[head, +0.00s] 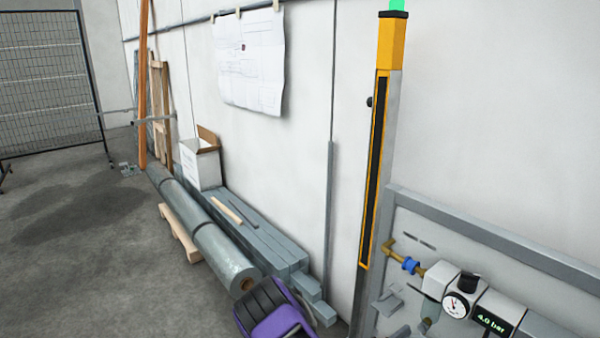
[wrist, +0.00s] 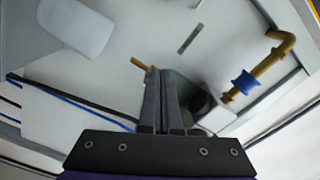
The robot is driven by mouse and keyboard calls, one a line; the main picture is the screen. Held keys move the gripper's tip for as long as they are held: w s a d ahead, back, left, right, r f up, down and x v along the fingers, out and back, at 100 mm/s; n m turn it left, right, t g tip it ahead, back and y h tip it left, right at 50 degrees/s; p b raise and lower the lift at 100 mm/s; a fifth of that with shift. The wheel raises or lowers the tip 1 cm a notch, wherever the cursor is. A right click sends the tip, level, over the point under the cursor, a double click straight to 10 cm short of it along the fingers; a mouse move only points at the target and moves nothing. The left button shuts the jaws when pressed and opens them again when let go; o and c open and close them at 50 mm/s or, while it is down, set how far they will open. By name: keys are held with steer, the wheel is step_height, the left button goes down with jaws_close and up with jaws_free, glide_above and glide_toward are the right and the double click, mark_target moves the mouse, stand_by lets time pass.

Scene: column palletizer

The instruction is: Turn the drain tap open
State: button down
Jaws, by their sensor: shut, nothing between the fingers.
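My gripper (wrist: 164,78) is shut and empty in the wrist view, its two grey fingers side by side. A small brass-coloured piece (wrist: 139,65), which looks like the drain tap's handle, shows just left of the fingertips. The fingers partly hide it, and I cannot tell whether they touch it or which way the tap is turned. A pale rounded bowl (wrist: 75,27) is at upper left. In the head view the air unit (head: 441,280) is on the wall panel at lower right; its tap cannot be made out there.
A brass pipe with a blue collar (wrist: 244,84) is right of my fingers. It also shows in the head view (head: 410,265), beside a gauge (head: 456,305) and a display reading 4.0 bar (head: 493,321). A yellow-black post (head: 377,160) stands left of the panel. Grey rolls (head: 222,255) lie along the wall.

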mark_target(422, 328)
steer(key=v, duration=0.4)
steer(key=w+d+f, duration=0.1)
steer(key=w+d, duration=0.2)
steer(key=d, duration=0.2)
steer(key=shift+f+p, duration=0.3)
steer(key=shift+f, duration=0.1)
stand_by(0.6)
steer(key=shift+s+d+r+p, duration=0.25)
steer(key=shift+d+r+p, duration=0.15)
steer(key=shift+r+p, duration=0.1)
stand_by(0.9)
steer(key=shift+w+a+r, duration=0.1)
steer(key=shift+w, duration=0.05)
stand_by(0.5)
steer(key=shift+w+a+r, duration=0.1)
steer(key=shift+r, duration=0.2)
